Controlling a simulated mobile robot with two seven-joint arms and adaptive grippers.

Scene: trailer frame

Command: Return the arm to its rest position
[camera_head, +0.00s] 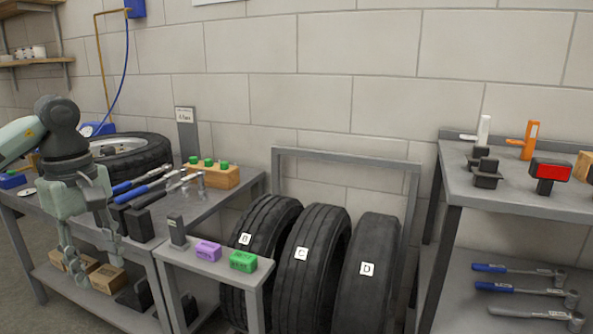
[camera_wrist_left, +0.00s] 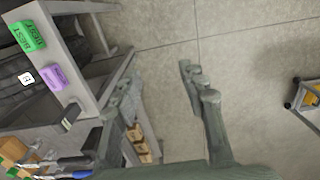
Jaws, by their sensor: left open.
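My left arm (camera_head: 60,135) comes in from the left in the head view, over the left workbench. Its left gripper (camera_head: 92,252) hangs with its fingers pointing down in front of the bench edge. The fingers are spread and nothing is between them. In the left wrist view the gripper (camera_wrist_left: 158,82) also shows open, with bare floor between its fingers. My right gripper is in neither view.
The left workbench (camera_head: 215,205) holds a tyre (camera_head: 130,155), blue-handled tools (camera_head: 140,190) and a wooden block (camera_head: 212,176). A small stand (camera_head: 205,268) carries purple (camera_head: 208,250) and green (camera_head: 243,261) blocks. Tyres stand in a rack (camera_head: 345,160). A shelf table (camera_head: 500,195) stands right.

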